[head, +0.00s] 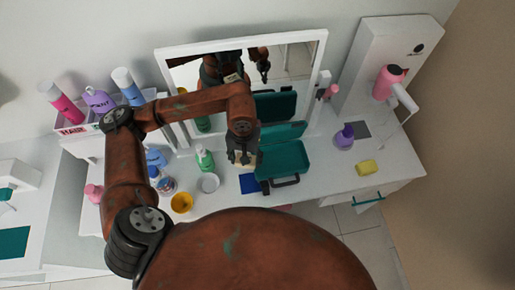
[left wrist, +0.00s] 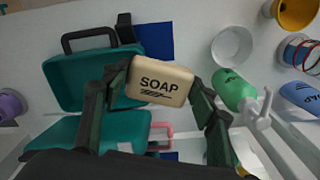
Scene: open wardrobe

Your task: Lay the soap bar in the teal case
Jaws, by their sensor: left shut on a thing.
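The cream soap bar (left wrist: 160,83), printed "SOAP", is clamped between both fingers of my left gripper (left wrist: 158,90) in the left wrist view. In the head view my left gripper (head: 243,158) points down just left of the teal case (head: 284,160), and part of the soap (head: 250,169) shows at its fingertips. The teal case stands open on the counter, its lid (head: 284,132) raised at the back and its black handle at the front. In the left wrist view the case (left wrist: 85,78) is left of the soap and looks empty. My right gripper is not in view.
A dark blue mat (head: 248,184) lies left of the case. A green bottle (head: 204,158), a white dish (head: 209,183) and a yellow cup (head: 182,202) stand further left. A purple bottle (head: 345,137) and yellow sponge (head: 367,167) are right. A mirror (head: 318,62) stands behind.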

